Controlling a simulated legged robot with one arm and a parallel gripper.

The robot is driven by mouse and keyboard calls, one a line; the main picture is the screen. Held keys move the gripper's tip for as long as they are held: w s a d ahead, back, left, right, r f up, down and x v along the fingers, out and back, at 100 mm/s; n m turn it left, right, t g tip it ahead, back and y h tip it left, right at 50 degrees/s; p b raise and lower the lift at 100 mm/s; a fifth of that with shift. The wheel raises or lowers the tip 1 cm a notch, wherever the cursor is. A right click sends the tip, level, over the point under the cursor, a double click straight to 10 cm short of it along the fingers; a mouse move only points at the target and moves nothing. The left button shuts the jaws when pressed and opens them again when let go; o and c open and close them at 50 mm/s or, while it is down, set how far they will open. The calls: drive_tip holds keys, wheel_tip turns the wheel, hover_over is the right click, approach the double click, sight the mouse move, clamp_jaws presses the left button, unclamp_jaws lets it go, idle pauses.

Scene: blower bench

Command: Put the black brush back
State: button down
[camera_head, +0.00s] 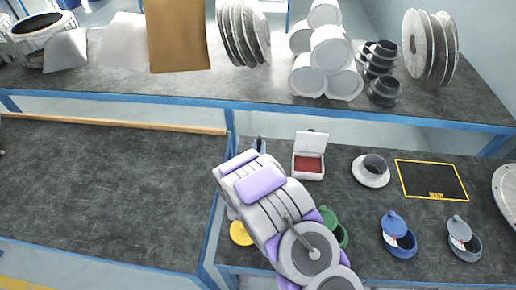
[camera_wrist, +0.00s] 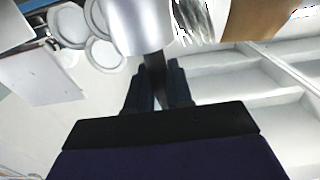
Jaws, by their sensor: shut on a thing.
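My gripper (camera_wrist: 154,76) shows in the wrist view with its two dark fingers close together. It is shut on a narrow dark piece, which I take to be the black brush (camera_wrist: 153,62). Only a short length of it shows between the fingers. A shiny silver-white rounded shape stands just beyond it, and I cannot tell whether it belongs to the brush. In the head view my arm covers most of the gripper, and only a small dark tip shows past its far end. A black mat with a yellow border (camera_head: 430,178) lies bare on the lower bench, right of my arm.
A white box with a red inside (camera_head: 309,165), a flanged ring (camera_head: 371,170), a blue pot (camera_head: 399,240), a grey pot (camera_head: 464,243), a green pot (camera_head: 341,236) and a yellow disc (camera_head: 240,233) surround my arm. White pipes (camera_head: 329,50) and reels stand on the raised shelf behind.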

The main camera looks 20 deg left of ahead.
drive_tip(key=shift+d+r, duration=0.1)
drive_tip(key=shift+d, duration=0.3)
drive_tip(key=c, duration=1.4)
unclamp_jaws()
drive_tip(key=shift+d, duration=0.2)
drive_tip(key=shift+c, duration=0.2)
drive_tip(key=o, duration=0.3)
drive_tip(key=shift+a, duration=0.2)
drive_tip(key=shift+o, duration=1.1)
drive_tip(key=shift+a+f, duration=0.25)
drive_tip(key=shift+a, duration=0.4)
drive_tip(key=shift+d+r, duration=0.2)
drive_tip(key=shift+d, duration=0.15)
drive_tip(key=p+v, duration=0.1)
drive_tip(key=v, duration=0.6)
drive_tip(key=shift+s+d+p, duration=0.25)
drive_tip(key=shift+d+p, duration=0.1)
drive_tip(key=shift+p, duration=0.05)
drive_tip(key=shift+a, duration=0.4)
